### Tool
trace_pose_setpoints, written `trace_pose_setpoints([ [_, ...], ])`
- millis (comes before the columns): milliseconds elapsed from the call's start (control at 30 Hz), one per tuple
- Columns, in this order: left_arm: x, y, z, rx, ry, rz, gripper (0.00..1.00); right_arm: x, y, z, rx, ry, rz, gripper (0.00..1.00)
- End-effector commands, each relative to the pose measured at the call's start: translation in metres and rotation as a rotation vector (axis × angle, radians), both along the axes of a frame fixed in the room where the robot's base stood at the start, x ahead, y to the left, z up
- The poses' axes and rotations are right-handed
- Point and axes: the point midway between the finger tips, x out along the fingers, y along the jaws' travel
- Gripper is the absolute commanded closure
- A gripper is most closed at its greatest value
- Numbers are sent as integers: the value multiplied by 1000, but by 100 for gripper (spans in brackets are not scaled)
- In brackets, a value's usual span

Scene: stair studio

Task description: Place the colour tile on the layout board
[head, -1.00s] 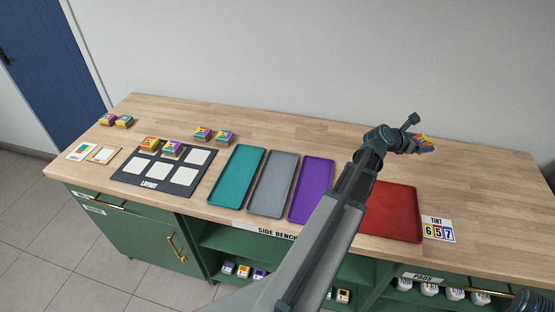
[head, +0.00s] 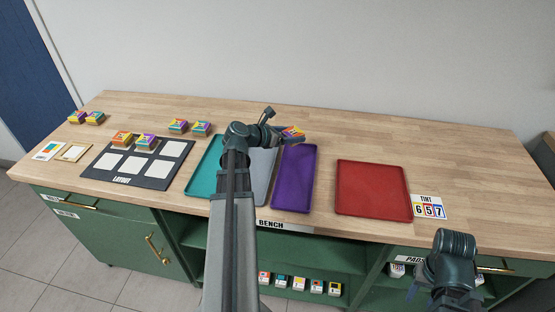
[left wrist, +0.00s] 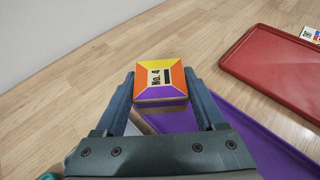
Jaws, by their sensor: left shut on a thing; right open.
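My left gripper (head: 282,136) is shut on a colour tile (head: 293,133), held above the back end of the purple tray. In the left wrist view the tile (left wrist: 160,82) shows orange, yellow and purple faces and the label "No. 4" between the fingers. The dark layout board (head: 152,183) lies at the left of the bench with white cells. Two coloured tiles, one on the left (head: 122,138) and one beside it (head: 146,141), sit in its back row; the other cells look bare. My right gripper (head: 450,282) is low at the front right, in front of the bench.
Teal (head: 201,182), grey (head: 262,185), purple (head: 293,180) and red (head: 372,188) trays lie across the bench. More tiles (head: 189,127) stand behind the board and at the far left (head: 86,117). A tint card (head: 428,206) lies right of the red tray. The back right is clear.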

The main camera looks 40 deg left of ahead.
Motion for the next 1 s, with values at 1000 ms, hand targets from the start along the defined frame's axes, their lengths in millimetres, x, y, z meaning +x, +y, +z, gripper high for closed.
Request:
trace_pose_setpoints([
  [1000,74,-85,-28,3,-18,-44,85,0,0,-31,0,0,0,50],
])
